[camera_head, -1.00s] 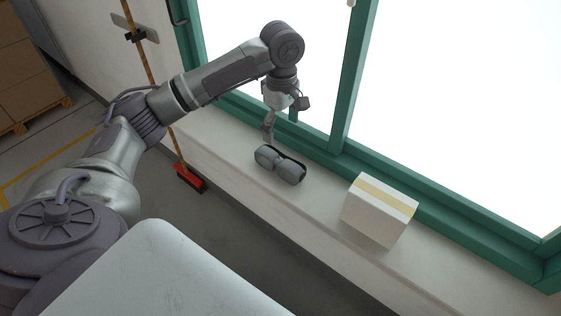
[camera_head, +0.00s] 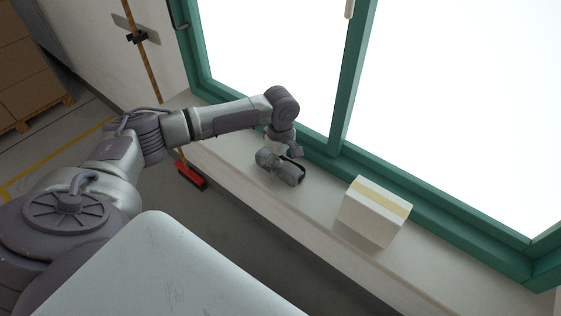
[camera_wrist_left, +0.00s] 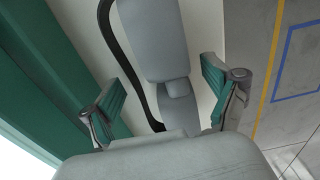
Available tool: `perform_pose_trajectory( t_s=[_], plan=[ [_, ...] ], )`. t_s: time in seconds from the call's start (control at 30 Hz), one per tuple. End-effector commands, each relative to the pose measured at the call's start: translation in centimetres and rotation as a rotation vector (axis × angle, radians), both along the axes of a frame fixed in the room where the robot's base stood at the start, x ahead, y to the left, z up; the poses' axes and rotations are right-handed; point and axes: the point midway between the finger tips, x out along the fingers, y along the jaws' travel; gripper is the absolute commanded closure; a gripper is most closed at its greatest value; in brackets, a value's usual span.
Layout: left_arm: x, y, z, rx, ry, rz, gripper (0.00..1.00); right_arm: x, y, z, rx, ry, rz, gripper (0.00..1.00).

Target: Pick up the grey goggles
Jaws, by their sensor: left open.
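The grey goggles (camera_head: 288,173) lie on the white window sill, with a dark strap along their window side. My left gripper (camera_head: 276,158) is lowered over them, and its fingers are partly hidden in the head view. In the left wrist view the goggles (camera_wrist_left: 153,45) pass between the two green-padded fingers of my left gripper (camera_wrist_left: 165,100). The fingers are apart, one on each side of the goggles, with gaps showing. The black strap (camera_wrist_left: 130,70) runs between the left finger and the lens part. My right gripper is not in view.
A white box with a yellow stripe (camera_head: 375,211) stands on the sill (camera_head: 317,200) to the right of the goggles. The green window frame (camera_head: 345,100) rises behind. A red broom (camera_head: 190,175) leans below the sill at left. The sill between goggles and box is clear.

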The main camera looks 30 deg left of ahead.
Motion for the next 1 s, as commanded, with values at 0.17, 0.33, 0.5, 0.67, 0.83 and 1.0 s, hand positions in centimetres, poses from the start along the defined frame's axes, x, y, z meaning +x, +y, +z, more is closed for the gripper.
perform_pose_trajectory(
  t_s=[0.17,0.33,0.5,0.67,0.83,1.0],
  plan=[
    [0.0,0.0,-0.1,0.000,0.000,-0.001,0.12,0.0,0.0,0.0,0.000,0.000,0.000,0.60],
    [0.0,0.0,0.0,0.000,0.000,0.000,0.38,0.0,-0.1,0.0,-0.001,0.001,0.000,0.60],
    [0.0,0.0,0.0,0.000,0.000,0.000,0.66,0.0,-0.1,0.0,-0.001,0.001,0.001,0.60],
    [0.0,0.0,0.0,0.000,-0.001,0.000,0.78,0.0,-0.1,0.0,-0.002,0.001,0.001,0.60],
    [0.0,0.0,0.1,0.000,-0.001,0.000,0.78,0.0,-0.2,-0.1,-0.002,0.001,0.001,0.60],
    [0.1,0.0,1.0,0.000,-0.003,0.000,0.78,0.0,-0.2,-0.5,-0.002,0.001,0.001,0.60]
  ],
)
